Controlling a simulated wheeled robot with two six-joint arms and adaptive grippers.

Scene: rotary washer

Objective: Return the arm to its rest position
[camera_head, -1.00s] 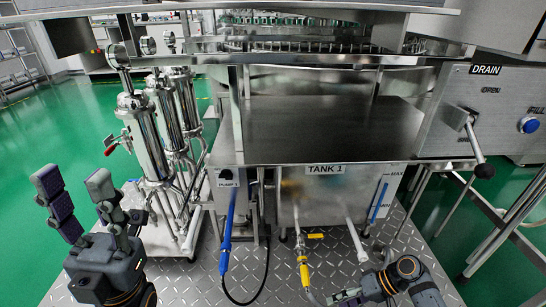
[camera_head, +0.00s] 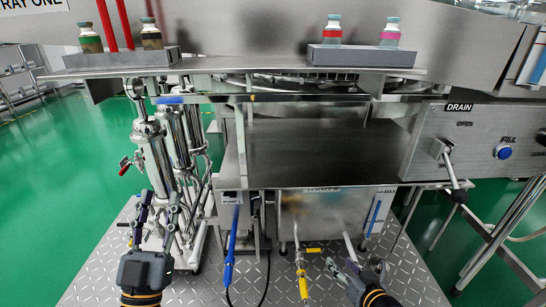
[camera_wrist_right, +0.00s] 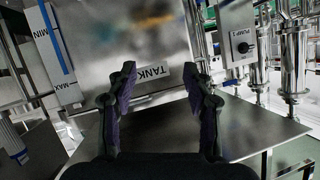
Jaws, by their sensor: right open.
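My left gripper (camera_head: 157,198) stands upright at the lower left of the head view, in front of the steel filter cylinders. Its fingers are apart with nothing between them. My right gripper (camera_head: 352,266) is low in the head view, in front of the tank (camera_head: 330,212) and near its lower hoses. In the right wrist view my right gripper (camera_wrist_right: 160,80) has its two fingers wide apart and empty, with the TANK label (camera_wrist_right: 152,73) beyond them.
The drain handle (camera_head: 449,166) and blue fill button (camera_head: 503,152) are at the right. Vials stand on the upper ledge, including a red-banded one (camera_head: 332,27). Filter cylinders (camera_head: 154,160) are behind my left gripper.

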